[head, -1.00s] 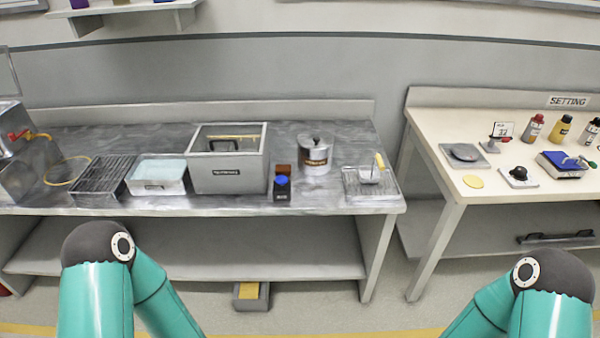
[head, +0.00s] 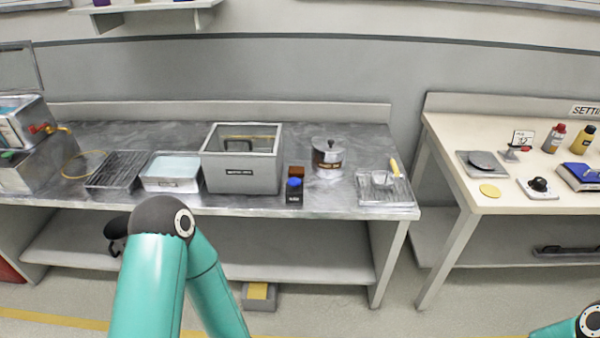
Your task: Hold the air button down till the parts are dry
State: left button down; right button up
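A small black box with a round blue button (head: 294,182) stands near the front edge of the grey bench; its label is too small to read. It may be the air button. Nothing touches it. A grey open-topped box (head: 240,177) with a dark label stands just left of it. I cannot make out any parts inside, or whether they are wet. My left arm's elbow rises in front of the bench, left of the button. My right arm shows only at the bottom right corner. Both grippers are out of view.
A wire rack (head: 110,171), a tray of pale blue liquid (head: 172,171), a metal canister (head: 328,156) and a tray with a yellow-handled tool (head: 386,189) share the bench (head: 340,205). A yellow-topped block (head: 258,291) is on the floor. A setting table (head: 465,200) stands right, across a gap.

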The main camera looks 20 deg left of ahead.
aim_at(294, 182)
jog(key=i, duration=0.9)
